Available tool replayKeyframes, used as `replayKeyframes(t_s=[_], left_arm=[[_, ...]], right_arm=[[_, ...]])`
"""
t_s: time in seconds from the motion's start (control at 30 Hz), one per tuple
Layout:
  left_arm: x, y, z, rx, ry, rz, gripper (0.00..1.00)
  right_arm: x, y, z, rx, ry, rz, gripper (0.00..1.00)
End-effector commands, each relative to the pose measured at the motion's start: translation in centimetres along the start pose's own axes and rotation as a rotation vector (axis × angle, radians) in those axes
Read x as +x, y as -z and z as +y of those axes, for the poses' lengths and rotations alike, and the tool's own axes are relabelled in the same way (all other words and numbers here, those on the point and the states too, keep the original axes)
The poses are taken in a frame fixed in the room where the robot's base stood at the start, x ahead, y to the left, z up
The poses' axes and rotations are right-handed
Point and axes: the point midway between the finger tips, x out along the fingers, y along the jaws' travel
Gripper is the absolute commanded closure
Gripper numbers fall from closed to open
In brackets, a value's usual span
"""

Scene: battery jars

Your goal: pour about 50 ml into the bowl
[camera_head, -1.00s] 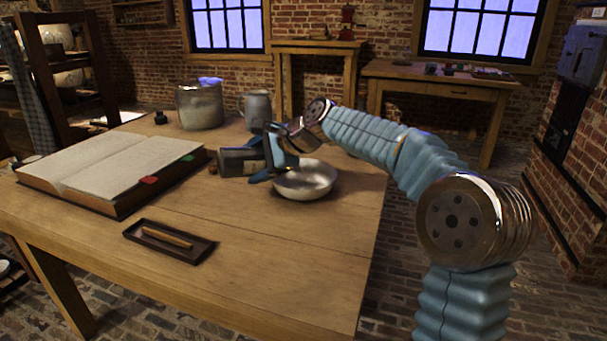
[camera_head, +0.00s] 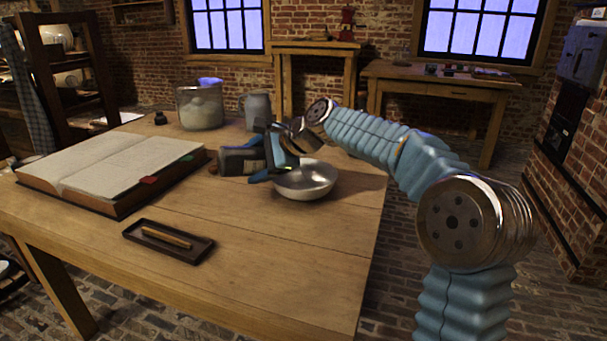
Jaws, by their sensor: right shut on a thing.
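A shiny metal bowl (camera_head: 305,183) stands on the wooden table near its right edge. A dark bottle (camera_head: 238,162) with a pale label lies nearly on its side, just left of the bowl. My right gripper (camera_head: 270,160) is shut on the bottle, beside and above the bowl's left rim. The gripper hides the bottle's right part, so I cannot tell whether any liquid is running out. The bowl's inside looks bright, and its fill level cannot be told. My left gripper is not in view.
An open book (camera_head: 110,165) lies to the left and a dark tray (camera_head: 168,243) with a stick in front. A large jar (camera_head: 200,108) and a grey jug (camera_head: 257,108) stand behind. The table's front right is clear.

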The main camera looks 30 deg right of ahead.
Motion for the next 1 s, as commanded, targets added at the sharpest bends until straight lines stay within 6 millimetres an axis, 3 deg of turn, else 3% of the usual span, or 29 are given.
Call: replayKeyframes(t_s=[0.17,0.5,1.0], left_arm=[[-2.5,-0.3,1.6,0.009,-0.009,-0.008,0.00],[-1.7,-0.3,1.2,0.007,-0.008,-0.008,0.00],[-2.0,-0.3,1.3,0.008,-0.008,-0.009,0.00]], right_arm=[[-0.2,-1.2,-0.6,-0.132,-0.051,0.131,0.72],[1.2,0.1,1.1,-0.240,-0.095,0.252,0.72],[1.2,-0.1,1.1,-0.265,-0.106,0.283,0.72]])
